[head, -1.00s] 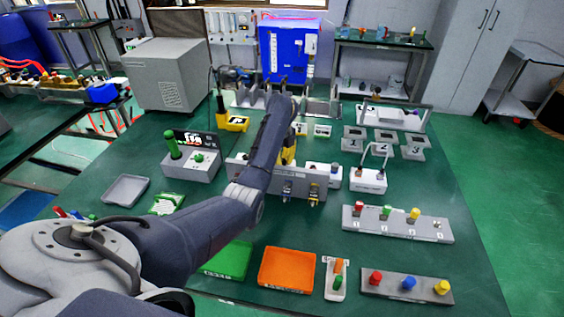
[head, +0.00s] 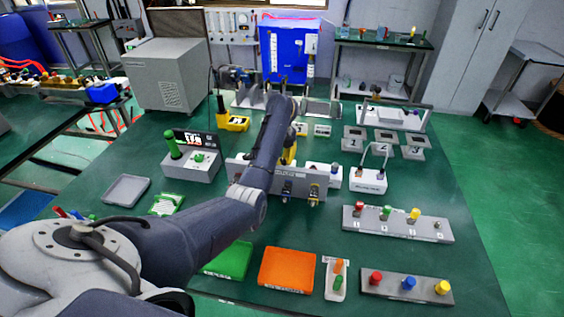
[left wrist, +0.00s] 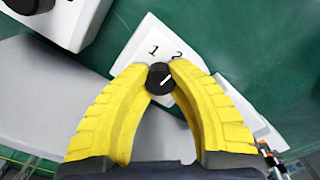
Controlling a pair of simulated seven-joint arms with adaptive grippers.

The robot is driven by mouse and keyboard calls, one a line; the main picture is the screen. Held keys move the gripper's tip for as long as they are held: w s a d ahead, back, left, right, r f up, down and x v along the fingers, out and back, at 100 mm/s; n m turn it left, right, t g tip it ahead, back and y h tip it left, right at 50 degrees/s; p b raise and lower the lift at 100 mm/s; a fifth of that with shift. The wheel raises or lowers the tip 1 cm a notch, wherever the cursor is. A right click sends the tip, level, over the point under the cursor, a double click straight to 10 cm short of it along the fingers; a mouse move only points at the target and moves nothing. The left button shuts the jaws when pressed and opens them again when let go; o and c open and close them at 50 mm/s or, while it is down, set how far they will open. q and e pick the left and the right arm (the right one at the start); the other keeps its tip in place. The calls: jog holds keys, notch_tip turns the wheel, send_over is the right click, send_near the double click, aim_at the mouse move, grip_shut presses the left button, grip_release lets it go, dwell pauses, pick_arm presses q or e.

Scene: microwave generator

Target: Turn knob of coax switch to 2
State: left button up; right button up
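The coax switch is a white box (left wrist: 134,48) with the digits 1 and 2 on its top, in the left wrist view. Its round black knob (left wrist: 160,79) has a white pointer line slanting to the upper right, roughly on the side of the 2. My left gripper (left wrist: 159,72) has its two yellow fingers on either side of the knob, with the tips appearing to touch it. In the head view, my left gripper (head: 289,152) shows as a bit of yellow behind my forearm, which hides the switch. My right gripper is not in view.
A grey panel (head: 310,183) with connectors stands just in front of the gripper. Small white boxes (head: 322,130) stand behind it. A grey box with a green lever (head: 186,170) is on the left, and a white box with a cable handle (head: 368,182) is on the right.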

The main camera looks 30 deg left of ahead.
aim_at(281, 161)
pick_arm(q)
jog(key=o, duration=0.7)
jog(key=shift+r, duration=0.1)
notch_tip(281, 161, up, 6)
jog(key=shift+a+f, duration=0.1)
jog(key=shift+w+r, duration=0.15)
jog(key=shift+r, duration=0.8)
jog(key=shift+s+r, duration=0.2)
jog(key=shift+r, duration=1.85)
